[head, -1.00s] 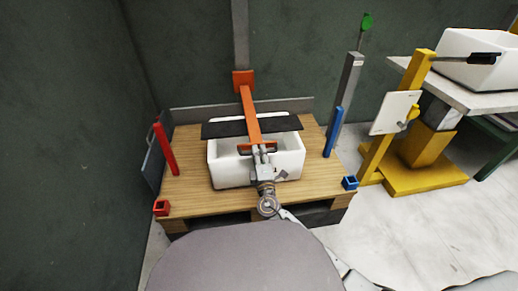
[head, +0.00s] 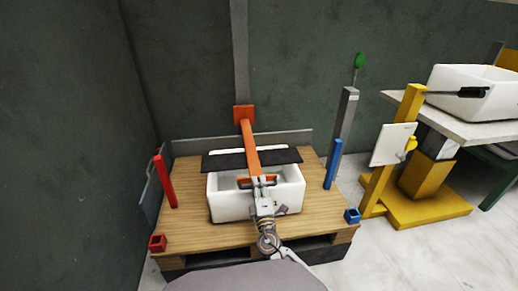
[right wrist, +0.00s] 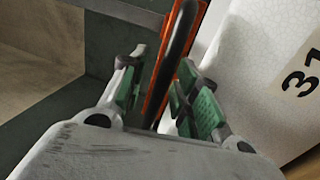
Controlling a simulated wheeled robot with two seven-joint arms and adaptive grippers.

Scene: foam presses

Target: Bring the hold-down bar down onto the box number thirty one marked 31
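The white foam box (head: 228,207) sits on the wooden pallet, its front partly hidden by my right gripper. In the right wrist view, the box (right wrist: 262,55) carries the number 31 at the right. The hold-down bar is an orange arm (head: 250,140) with a dark cross plate (head: 222,162), which appears raised over the back part of the box. Its handle is at the front end; the dark grip (right wrist: 178,38) passes between my fingers. My right gripper (head: 262,184) has green pads close on both sides of this handle (right wrist: 162,88) and looks shut on it. My left gripper is out of view.
The pallet (head: 195,235) has a red post (head: 165,181) at the left, a blue post (head: 333,165) at the right, and red (head: 158,243) and blue (head: 352,215) sockets at its front corners. A yellow stand (head: 425,208) and a table with another white box (head: 470,90) are to the right.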

